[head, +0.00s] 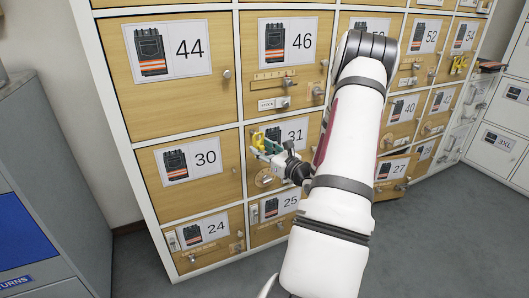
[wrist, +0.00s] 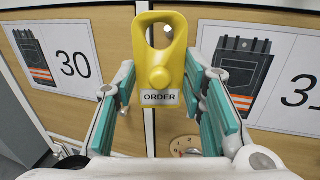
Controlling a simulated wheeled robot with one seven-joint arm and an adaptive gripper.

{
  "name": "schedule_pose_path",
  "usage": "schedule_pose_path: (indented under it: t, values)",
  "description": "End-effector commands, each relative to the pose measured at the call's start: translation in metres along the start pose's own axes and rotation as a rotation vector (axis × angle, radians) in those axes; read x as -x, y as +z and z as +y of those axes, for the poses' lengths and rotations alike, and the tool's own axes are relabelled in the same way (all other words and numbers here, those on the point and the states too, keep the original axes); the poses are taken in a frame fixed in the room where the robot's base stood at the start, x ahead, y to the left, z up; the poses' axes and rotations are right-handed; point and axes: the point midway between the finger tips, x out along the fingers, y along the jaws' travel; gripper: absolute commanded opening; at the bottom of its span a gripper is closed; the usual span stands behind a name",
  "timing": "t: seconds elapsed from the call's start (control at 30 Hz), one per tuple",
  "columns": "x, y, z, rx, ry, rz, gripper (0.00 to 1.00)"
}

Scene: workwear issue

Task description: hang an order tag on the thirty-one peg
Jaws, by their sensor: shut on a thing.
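My gripper (head: 268,148) is in front of the door of locker 31, at the left side of its number card (head: 296,131). It is shut on a yellow order tag (head: 257,140). In the wrist view the tag (wrist: 160,75) stands upright between the teal finger pads of my gripper (wrist: 160,103). It has a hole at the top, a round knob in the middle and a white ORDER label. The 31 card (wrist: 285,75) is to the right of the tag. I cannot make out the thirty-one peg; the tag and my gripper cover part of the door.
Locker 30 (head: 190,170) is to the left, 46 (head: 285,55) above and 25 (head: 275,212) below. A round dial (wrist: 185,145) is low on the 31 door. Yellow tags (head: 458,65) hang by locker 54. A grey cabinet (head: 40,190) stands at the left.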

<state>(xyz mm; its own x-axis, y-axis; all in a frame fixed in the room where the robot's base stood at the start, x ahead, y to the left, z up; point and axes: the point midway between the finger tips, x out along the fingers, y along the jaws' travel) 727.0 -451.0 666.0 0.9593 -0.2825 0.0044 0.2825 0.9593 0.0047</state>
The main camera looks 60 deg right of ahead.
Motion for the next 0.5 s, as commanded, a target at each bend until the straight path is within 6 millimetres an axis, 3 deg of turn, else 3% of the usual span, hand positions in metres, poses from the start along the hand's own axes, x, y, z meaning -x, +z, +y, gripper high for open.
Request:
schedule_pose_path:
  t: [0.5]
  values:
    - [-0.028,-0.003,-0.007,0.001,0.001,0.0,0.23]
